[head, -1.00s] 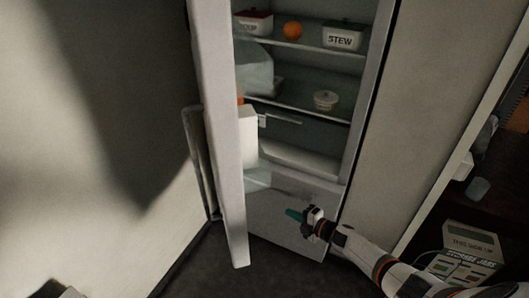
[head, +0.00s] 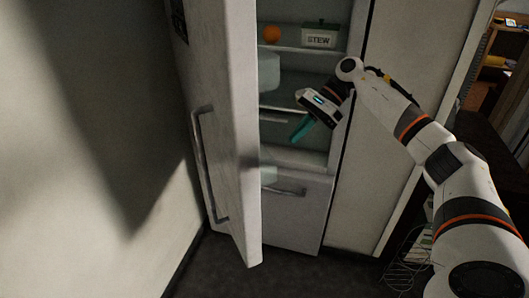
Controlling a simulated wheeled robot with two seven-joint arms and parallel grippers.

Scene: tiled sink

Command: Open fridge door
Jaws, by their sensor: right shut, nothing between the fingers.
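The fridge door (head: 225,130) stands partly open in the head view, swung out toward me and to the left. Its long metal handle (head: 201,165) is on the door's outer face, near the left wall. My right gripper (head: 298,132) is shut and empty, with teal fingertips pointing down and left. It is in front of the open fridge compartment, right of the door's free edge and apart from the handle. My left gripper is not in view.
Inside the fridge are an orange (head: 272,34) and a container marked STEW (head: 320,36). A lower drawer front (head: 292,215) is shut. A wall (head: 80,150) is close on the left. Dark floor (head: 290,275) is clear in front. Shelving (head: 500,75) stands at the far right.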

